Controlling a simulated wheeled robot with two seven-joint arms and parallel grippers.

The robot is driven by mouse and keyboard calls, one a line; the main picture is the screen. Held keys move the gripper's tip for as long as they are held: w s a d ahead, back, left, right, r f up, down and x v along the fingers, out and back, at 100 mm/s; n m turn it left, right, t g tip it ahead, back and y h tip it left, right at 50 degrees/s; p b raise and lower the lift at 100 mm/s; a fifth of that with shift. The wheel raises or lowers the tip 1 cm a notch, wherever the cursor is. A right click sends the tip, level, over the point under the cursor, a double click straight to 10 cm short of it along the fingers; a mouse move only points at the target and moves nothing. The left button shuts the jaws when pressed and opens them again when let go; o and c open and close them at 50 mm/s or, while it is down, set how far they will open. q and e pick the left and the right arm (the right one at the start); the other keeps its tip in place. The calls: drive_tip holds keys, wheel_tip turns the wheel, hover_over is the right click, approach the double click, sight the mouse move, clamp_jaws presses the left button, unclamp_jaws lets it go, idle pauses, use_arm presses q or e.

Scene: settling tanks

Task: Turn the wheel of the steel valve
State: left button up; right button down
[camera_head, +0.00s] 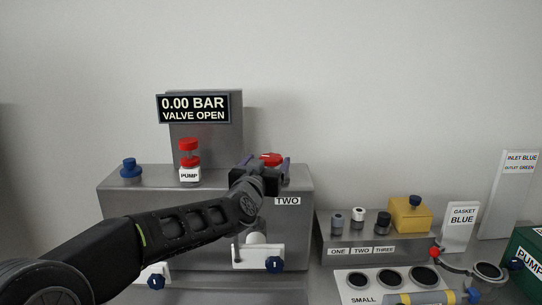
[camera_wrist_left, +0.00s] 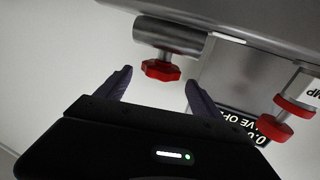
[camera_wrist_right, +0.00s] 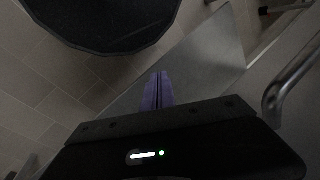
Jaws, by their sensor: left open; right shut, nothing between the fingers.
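The valve's red wheel (camera_head: 270,157) shows just above and behind my left gripper (camera_head: 264,170) in the head view, partly hidden by it. In the left wrist view the lobed red wheel (camera_wrist_left: 161,70) sits on the end of a steel valve body (camera_wrist_left: 168,37). It appears between the two fingertips, which are spread apart. I see no clear contact between fingers and wheel. My left gripper is open and empty. My right gripper (camera_wrist_right: 158,92) is shut with nothing in it, away from the valve. The display (camera_head: 194,108) reads 0.00 BAR, VALVE OPEN.
A red pump knob (camera_head: 189,146) and a blue knob (camera_head: 130,168) stand on the grey cabinet (camera_head: 120,205), left of the valve. A blue knob (camera_head: 273,264) is below on a white plate. A block with small cylinders (camera_head: 337,221) and a yellow box (camera_head: 410,216) stand right.

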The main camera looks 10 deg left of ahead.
sight(271, 156)
use_arm(q)
drive_tip(key=w+p, duration=0.1)
drive_tip(key=w, duration=0.3)
drive_tip(key=shift+w, duration=0.3)
drive_tip(key=shift+c, duration=0.5)
